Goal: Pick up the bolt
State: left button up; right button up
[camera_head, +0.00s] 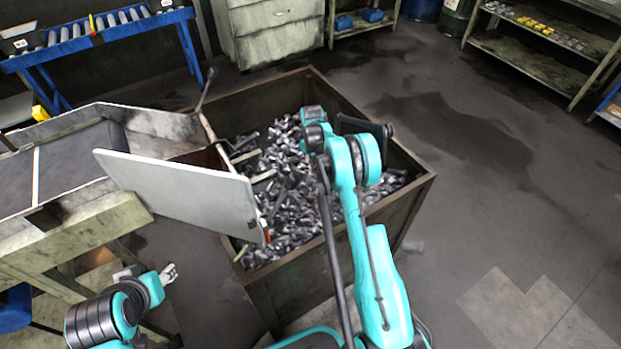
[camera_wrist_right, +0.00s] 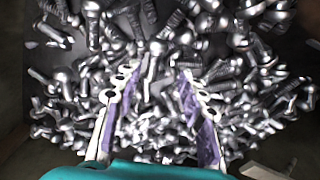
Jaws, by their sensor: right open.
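Many loose silver-grey bolts (camera_head: 285,205) fill a large rusty metal bin (camera_head: 412,205) in the middle of the head view. My right arm reaches over the bin, and its fingers are hard to make out there. In the right wrist view my right gripper (camera_wrist_right: 158,75) is open and points down at the heap. A bolt (camera_wrist_right: 152,62) shows between its fingertips, with more bolts beyond and around the fingers. Whether a finger touches any bolt is unclear. My left gripper (camera_head: 168,273) is at the lower left of the head view, away from the bin; its opening is too small to judge.
A pale tilted panel (camera_head: 185,190) and a metal chute (camera_head: 75,150) stand at the bin's left side. A blue roller stand (camera_head: 110,30), a cabinet (camera_head: 270,28) and shelves (camera_head: 545,50) are at the back. The floor (camera_head: 500,170) on the right is clear.

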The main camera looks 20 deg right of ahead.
aim_at(315, 176)
jog(key=f+b, duration=0.1)
jog(key=f, duration=0.1)
jog(key=f+b, duration=0.1)
jog(key=f, duration=0.1)
jog(key=d+f+b, duration=0.1)
jog(key=f, duration=0.1)
jog(key=shift+w+f, duration=0.4)
jog(key=shift+r, duration=0.1)
jog(key=shift+c, duration=0.4)
grip_shut()
